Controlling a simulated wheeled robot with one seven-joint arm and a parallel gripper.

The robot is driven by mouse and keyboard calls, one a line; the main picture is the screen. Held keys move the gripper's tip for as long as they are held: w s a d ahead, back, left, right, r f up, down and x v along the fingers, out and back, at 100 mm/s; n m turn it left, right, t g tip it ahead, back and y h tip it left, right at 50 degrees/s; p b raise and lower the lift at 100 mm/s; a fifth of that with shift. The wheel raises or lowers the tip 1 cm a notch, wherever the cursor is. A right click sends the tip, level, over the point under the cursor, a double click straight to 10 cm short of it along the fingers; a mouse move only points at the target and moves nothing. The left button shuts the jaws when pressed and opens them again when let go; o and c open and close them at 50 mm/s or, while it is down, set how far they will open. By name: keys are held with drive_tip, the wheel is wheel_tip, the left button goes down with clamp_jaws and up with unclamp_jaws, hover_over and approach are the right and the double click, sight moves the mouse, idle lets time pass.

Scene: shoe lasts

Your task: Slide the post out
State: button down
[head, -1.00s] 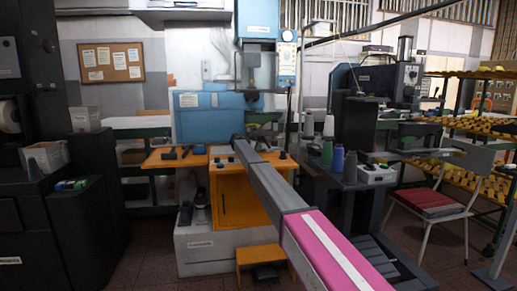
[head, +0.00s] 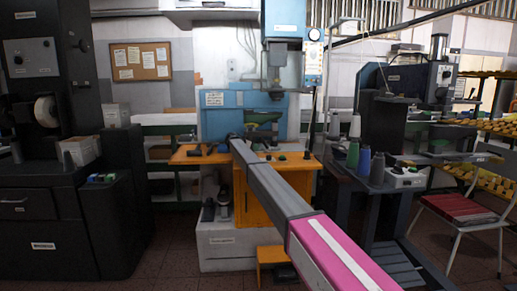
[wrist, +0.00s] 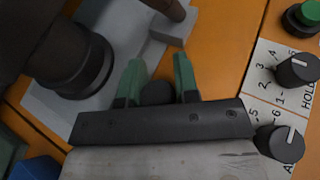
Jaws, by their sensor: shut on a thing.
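My gripper (wrist: 159,66) shows in the wrist view with two green fingers. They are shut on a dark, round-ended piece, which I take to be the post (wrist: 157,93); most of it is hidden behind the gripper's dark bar. In the head view my arm reaches to the orange table (head: 187,156) of the blue machine (head: 215,124), and the gripper cannot be made out there.
In the wrist view, a large dark cylinder (wrist: 75,62) stands left of the fingers. A brown handle with a grey block (wrist: 168,28) lies just beyond them. Knobs (wrist: 297,69) are at the right. In the head view, thread cones (head: 363,162) stand right of the machine.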

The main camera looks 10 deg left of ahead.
drive_tip(key=shift+s+a, duration=0.1)
drive_tip(key=shift+a, duration=0.2)
drive_tip(key=c, duration=0.9)
unclamp_jaws()
drive_tip(key=shift+a, duration=0.15)
drive_tip(key=shift+o, duration=0.2)
drive_tip(key=v, duration=1)
drive_tip(key=shift+s+a+r, duration=0.1)
drive_tip(key=shift+s+a, duration=0.05)
drive_tip(key=shift+s, duration=0.15)
drive_tip(key=shift+a, duration=0.1)
